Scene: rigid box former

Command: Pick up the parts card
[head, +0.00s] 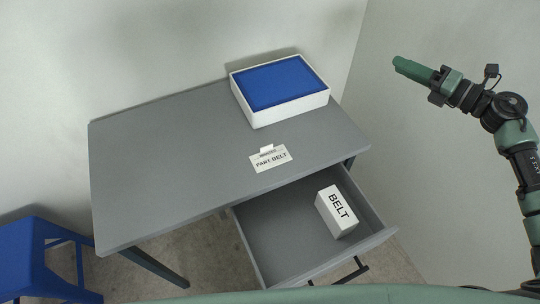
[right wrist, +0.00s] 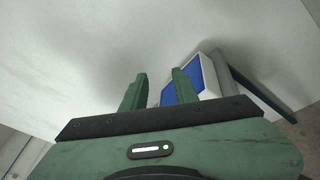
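The parts card (head: 270,158) is a small white card reading "PART: BELT", with a raised tab at its back edge. It lies on the grey table (head: 160,165), near the edge above the open drawer. My right gripper (head: 397,63) is raised to the right of the table, well away from the card. In the right wrist view its two fingers (right wrist: 158,92) stand apart with nothing between them. The card does not show in the right wrist view. My left gripper is not in view.
A white box with a blue top (head: 280,88) stands at the table's back right. The drawer (head: 275,240) is pulled out and holds a white box marked "BELT" (head: 336,212). A blue stool (head: 30,255) stands at the left. The table's left half is clear.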

